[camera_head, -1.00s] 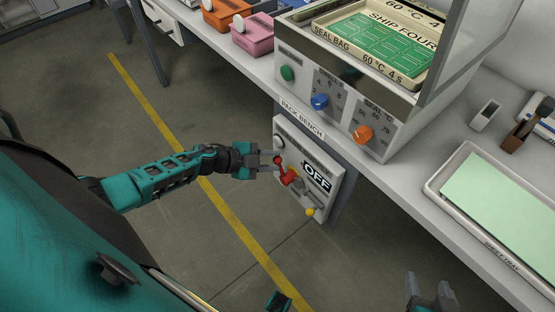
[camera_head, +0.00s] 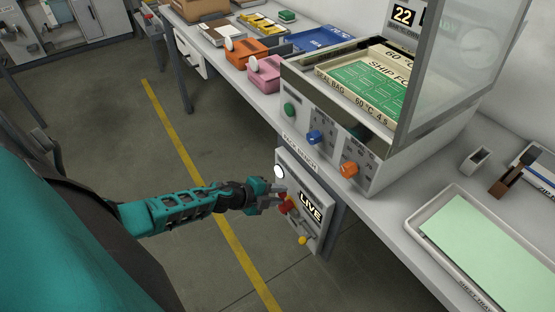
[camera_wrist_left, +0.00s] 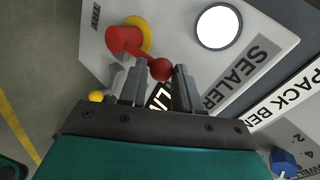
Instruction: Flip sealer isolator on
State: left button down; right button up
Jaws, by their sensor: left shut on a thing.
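The sealer isolator panel (camera_head: 318,238) is a grey box on the pack bench's front, with a red lever (camera_head: 287,206) and a display (camera_head: 311,208) reading LIVE. A round lamp (camera_head: 278,171) at its upper left is lit white. My left gripper (camera_head: 274,198) is at the lever. In the left wrist view its fingers (camera_wrist_left: 160,82) are shut on the lever's red ball end (camera_wrist_left: 160,69). The lever's red hub (camera_wrist_left: 123,40) sits on a yellow ring. The display is partly hidden behind the fingers there. My right gripper is out of view.
Above the panel the sealer machine has green, blue (camera_head: 314,137) and orange (camera_head: 349,169) knobs. A sheet tray (camera_head: 413,226) with a pale green sheet lies on the bench at right. Pink (camera_head: 264,80) and orange bins stand at back left. The floor left of the panel is clear.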

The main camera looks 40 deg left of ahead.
pick_arm(q)
jog(key=shift+w+d+r, duration=0.15)
jog(key=shift+d+r, duration=0.05)
jog(key=shift+d, duration=0.35)
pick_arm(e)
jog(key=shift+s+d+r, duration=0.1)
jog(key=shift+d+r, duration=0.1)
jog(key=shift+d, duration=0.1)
pick_arm(q)
jog(key=shift+m, duration=0.3)
jog(key=c, duration=1.1)
grip_release()
jog(key=o, duration=0.3)
jog(key=shift+f, duration=0.2)
